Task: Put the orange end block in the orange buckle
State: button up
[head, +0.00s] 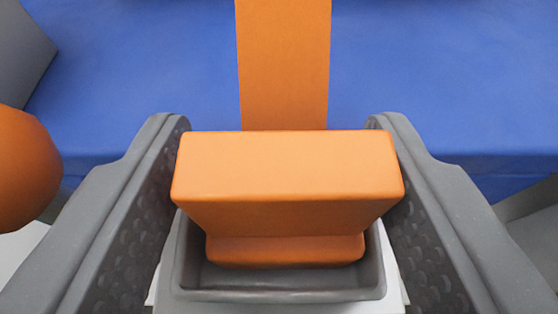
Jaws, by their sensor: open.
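The orange end block (288,165) is in the centre of the head view, wide at the top and narrower below. Its lower part sits inside the rim of a small grey tray (280,295). My gripper (280,128) is open, with one dark grey finger on each side of the block. The fingers look very close to the block's ends; I cannot tell whether they touch. An orange strap (284,65) runs away from behind the block; where the two meet is hidden. I cannot make out the orange buckle for certain.
A blue padded surface (430,80) lies behind the block on both sides of the strap. A rounded orange object (25,170) is cut off at the left edge, near the left finger. A grey panel (20,50) stands at the upper left. White surface shows under the tray.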

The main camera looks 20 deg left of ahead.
jog(key=p+v, duration=0.2)
jog(key=v, duration=0.9)
jog(key=shift+s+p, duration=0.25)
jog(key=shift+p, duration=0.15)
jog(key=shift+r, duration=0.15)
